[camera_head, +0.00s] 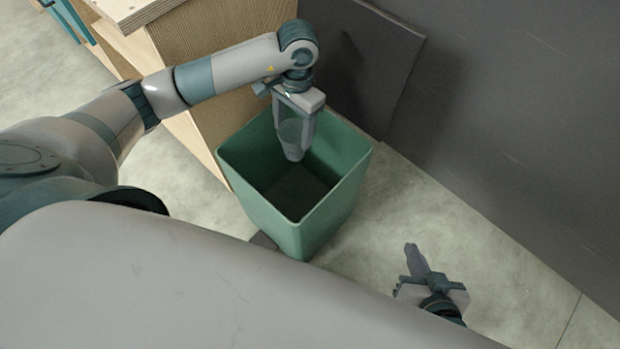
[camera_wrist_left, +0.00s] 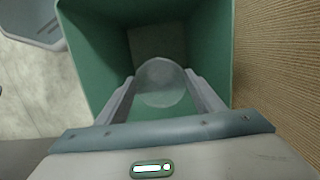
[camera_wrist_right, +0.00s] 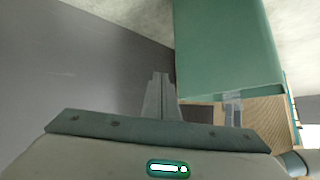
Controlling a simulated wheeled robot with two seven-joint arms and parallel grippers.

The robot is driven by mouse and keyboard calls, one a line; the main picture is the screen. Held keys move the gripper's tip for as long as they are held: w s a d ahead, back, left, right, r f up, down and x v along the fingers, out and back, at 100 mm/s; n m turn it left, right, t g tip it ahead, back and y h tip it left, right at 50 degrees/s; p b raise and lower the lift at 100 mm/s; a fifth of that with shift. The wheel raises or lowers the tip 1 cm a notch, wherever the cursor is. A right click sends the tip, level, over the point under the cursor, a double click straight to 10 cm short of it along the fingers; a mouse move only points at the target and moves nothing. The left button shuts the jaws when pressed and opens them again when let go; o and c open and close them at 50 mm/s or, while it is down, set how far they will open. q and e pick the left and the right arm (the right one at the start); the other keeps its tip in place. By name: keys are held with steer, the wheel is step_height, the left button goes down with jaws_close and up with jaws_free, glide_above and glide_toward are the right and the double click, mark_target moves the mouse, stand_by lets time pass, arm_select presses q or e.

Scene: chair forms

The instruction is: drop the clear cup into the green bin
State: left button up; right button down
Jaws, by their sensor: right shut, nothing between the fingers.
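The green bin (camera_head: 325,205) stands open on the floor in the middle of the head view. My left gripper (camera_head: 293,140) points down over its mouth, with the fingers within the rim's outline. The clear cup (camera_wrist_left: 160,84) is between the left fingers, and the left wrist view shows the gripper (camera_wrist_left: 160,100) shut on it, with the bin's inside (camera_wrist_left: 95,50) below.
A wooden cabinet (camera_head: 200,60) stands directly behind and left of the bin. A dark panel (camera_head: 365,65) leans against the grey wall (camera_head: 520,110) behind it. Bare floor (camera_head: 400,200) lies right of the bin, between it and the wall.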

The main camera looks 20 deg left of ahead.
arm_select(q)
steer(key=shift+o, duration=0.6)
steer(key=shift+r, duration=0.15)
step_height(320, 180, up, 7)
steer(key=shift+w+d, duration=0.15)
steer(key=shift+w, duration=0.25)
arm_select(e)
steer(key=shift+s+d+f+g, duration=0.2)
steer(key=shift+s+f+g, duration=0.2)
steer(key=shift+s, duration=0.05)
steer(key=shift+d, duration=0.1)
steer(key=shift+s, duration=0.1)
